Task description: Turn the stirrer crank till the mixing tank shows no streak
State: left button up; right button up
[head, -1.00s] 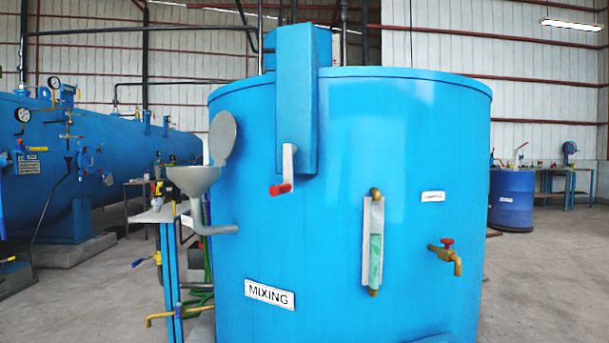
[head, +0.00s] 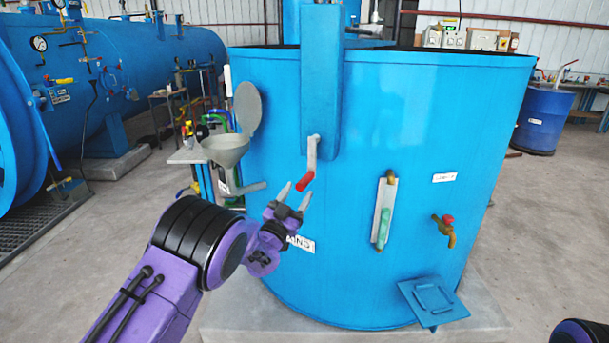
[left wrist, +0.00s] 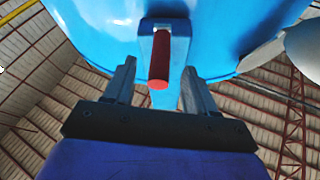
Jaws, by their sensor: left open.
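The blue mixing tank (head: 400,120) stands in the middle of the head view. The stirrer crank (head: 312,152) hangs from the box on its front, its red handle (head: 306,180) at the lower end. My left gripper (head: 295,193) is open just below the red handle. In the left wrist view the red handle (left wrist: 160,60) shows between and beyond the open fingertips, with no finger seen touching it. The sight glass (head: 383,225) on the tank front shows green. Only a small dark part at the bottom right corner may be my right arm; its gripper is not seen.
A grey funnel (head: 225,150) with a raised round lid (head: 250,108) juts from the tank's left side. A brass tap (head: 445,228) with a red knob is at right. A blue hatch plate (head: 433,303) sticks out low. A blue drum (head: 543,120) stands behind right.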

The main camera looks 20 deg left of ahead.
aim_at(311, 171)
pick_arm(q)
jog(key=x, duration=0.5)
jog(key=shift+p, duration=0.4)
grip_shut()
jog(key=shift+w+a+f+m+h+b, duration=0.1)
jog(key=shift+a+f+m+h+b, duration=0.1)
jog(key=shift+a+m+h+b, duration=0.8)
jog(key=a+r+m+g+h+b, duration=0.1)
jog(key=a+r+m+g+b, duration=0.2)
jog(key=m, duration=1.5)
jog(key=shift+w+a+r+m+g+h, duration=0.45)
jog(key=shift+a+r+g, duration=1.8)
jog(key=shift+r, duration=1.65)
jog(key=shift+a+t, duration=0.35)
